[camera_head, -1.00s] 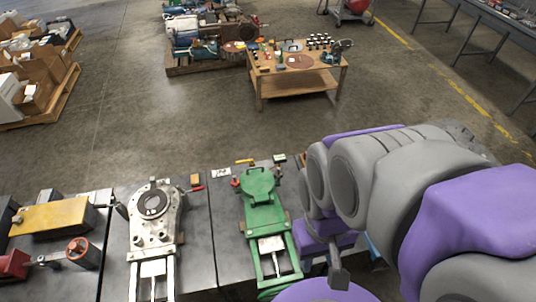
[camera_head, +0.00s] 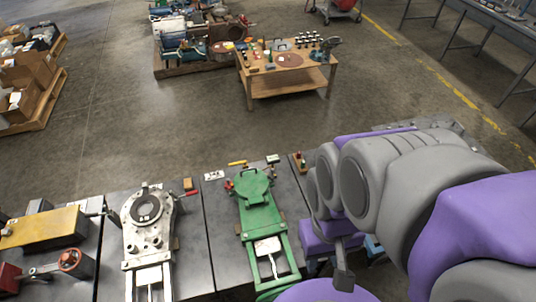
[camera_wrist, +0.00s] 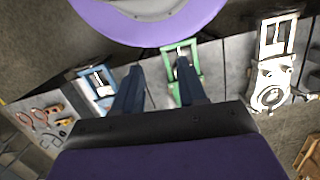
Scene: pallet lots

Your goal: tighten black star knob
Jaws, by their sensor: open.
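I cannot make out a black star knob in either view. A green fixture (camera_head: 261,218) with a round top and a slotted frame lies on the dark bench in the head view; it also shows in the wrist view (camera_wrist: 184,70). A silver-white fixture (camera_head: 146,235) with a dark ring lies to its left, and it shows at the right of the wrist view (camera_wrist: 272,84). My gripper (camera_wrist: 159,68) is open, its two dark fingers apart with nothing held between them. The fingers partly cover the green fixture in the wrist view.
A blue fixture (camera_wrist: 98,85) and hand tools (camera_wrist: 45,122) show in the wrist view. A wooden table (camera_head: 290,83) stands beyond open floor.

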